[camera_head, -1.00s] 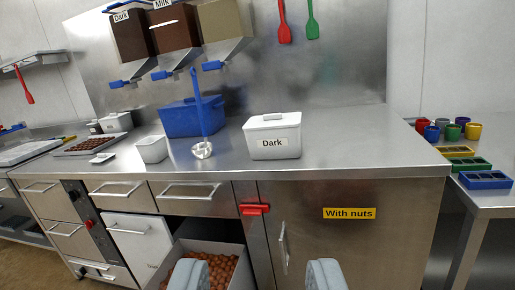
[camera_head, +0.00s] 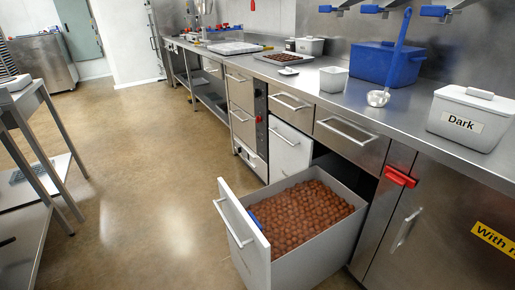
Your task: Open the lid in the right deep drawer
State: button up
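The right deep drawer (camera_head: 335,245) is pulled out from under the counter, with its white front and bar handle (camera_head: 236,222) facing the aisle. Many brown round pieces (camera_head: 300,213) fill it and are open to view. I cannot make out a lid on or over them. A small blue object (camera_head: 254,218) shows at the drawer's inner front edge, mostly hidden. My gripper is not in view now.
Beside it is another white drawer front (camera_head: 290,150). A red latch (camera_head: 400,177) and a "With nuts" cabinet door (camera_head: 440,235) are to the right. A "Dark" tub (camera_head: 468,118) and blue box (camera_head: 385,66) stand on the counter.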

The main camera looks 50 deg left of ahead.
aim_at(255, 219)
jog(key=l+u, duration=0.75)
jog(key=u, duration=0.9)
jog(key=i, duration=0.05)
